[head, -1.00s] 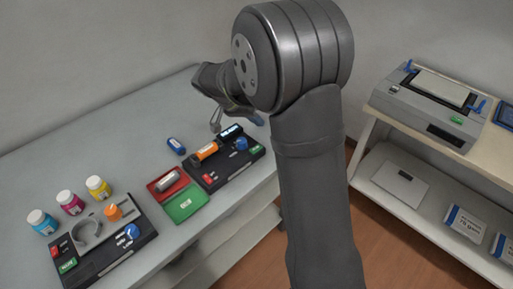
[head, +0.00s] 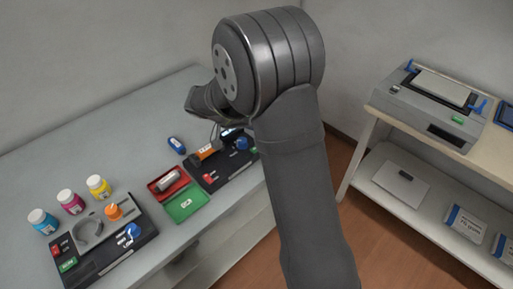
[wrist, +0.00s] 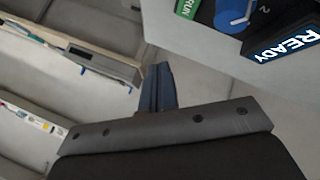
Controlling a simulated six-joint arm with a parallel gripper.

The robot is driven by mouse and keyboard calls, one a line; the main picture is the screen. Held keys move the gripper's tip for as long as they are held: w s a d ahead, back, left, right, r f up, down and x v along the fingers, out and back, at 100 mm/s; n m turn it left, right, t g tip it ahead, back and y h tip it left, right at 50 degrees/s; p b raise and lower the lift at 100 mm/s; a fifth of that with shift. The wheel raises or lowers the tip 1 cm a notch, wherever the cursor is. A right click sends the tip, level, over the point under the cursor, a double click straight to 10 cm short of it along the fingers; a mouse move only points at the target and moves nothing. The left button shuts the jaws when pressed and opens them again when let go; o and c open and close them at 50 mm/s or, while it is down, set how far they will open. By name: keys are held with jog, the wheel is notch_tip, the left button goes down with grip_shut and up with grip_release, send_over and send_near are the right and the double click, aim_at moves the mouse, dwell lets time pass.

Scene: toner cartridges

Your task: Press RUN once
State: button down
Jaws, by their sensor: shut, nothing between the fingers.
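A green RUN button (wrist: 187,7) shows in part at the top edge of the wrist view, beside a blue knob (wrist: 234,12) and a lit READY display (wrist: 286,45). They belong to the black right-hand device (head: 213,182), which also bears an orange cartridge (head: 208,151). In the head view its green button is mostly hidden by my arm. My gripper (wrist: 158,72) is shut and empty, apart from RUN, with its fingertips below and left of it in the wrist view. In the head view the fingers are largely hidden behind my wrist.
A left-hand device (head: 103,262) has its own green button (head: 68,264) and blue knob. Several jars (head: 70,201), a red tray (head: 161,192) and a green tray (head: 187,204) are on the table. A printer (head: 430,104) stands on the right shelf unit.

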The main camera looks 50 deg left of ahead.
jog(key=shift+f, duration=3.05)
jog(key=shift+f, duration=0.15)
jog(key=shift+f, duration=0.3)
jog(key=shift+f, duration=0.4)
jog(key=shift+r, duration=0.1)
dwell(0.3)
jog(key=shift+r, duration=0.75)
jog(key=shift+r, duration=2.5)
jog(key=shift+f, duration=0.1)
